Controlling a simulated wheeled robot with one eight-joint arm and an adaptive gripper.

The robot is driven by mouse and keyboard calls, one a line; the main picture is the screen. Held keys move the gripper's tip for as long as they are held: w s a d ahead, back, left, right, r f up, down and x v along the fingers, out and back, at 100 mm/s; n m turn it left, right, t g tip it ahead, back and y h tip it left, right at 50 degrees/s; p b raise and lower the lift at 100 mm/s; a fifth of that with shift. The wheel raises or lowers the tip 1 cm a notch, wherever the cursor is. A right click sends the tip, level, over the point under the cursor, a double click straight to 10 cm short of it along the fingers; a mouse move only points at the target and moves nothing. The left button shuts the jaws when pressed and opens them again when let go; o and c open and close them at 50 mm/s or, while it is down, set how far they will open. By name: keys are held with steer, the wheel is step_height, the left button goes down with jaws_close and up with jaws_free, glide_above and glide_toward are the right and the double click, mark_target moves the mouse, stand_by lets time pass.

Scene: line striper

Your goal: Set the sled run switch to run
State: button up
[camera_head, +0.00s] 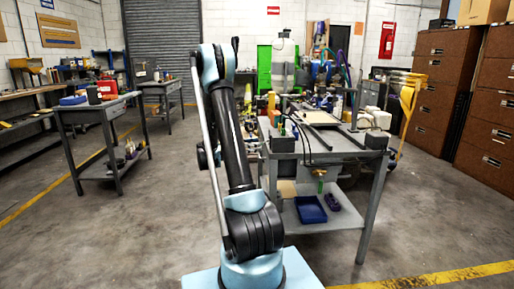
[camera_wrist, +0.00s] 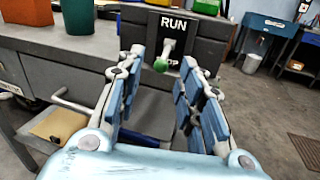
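The sled run switch (camera_wrist: 168,46) is a short pale lever with a green knob, on a dark panel (camera_wrist: 205,43) in the wrist view. My gripper does not show in the head view, where my arm rises in front of the workbench.
A grey workbench (camera_head: 340,152) with a lower shelf stands right of my arm in the head view. Open concrete floor lies to the right.

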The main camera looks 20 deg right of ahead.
steer(key=shift+d, duration=1.2)
steer(key=shift+c, duration=0.5)
jaws_close()
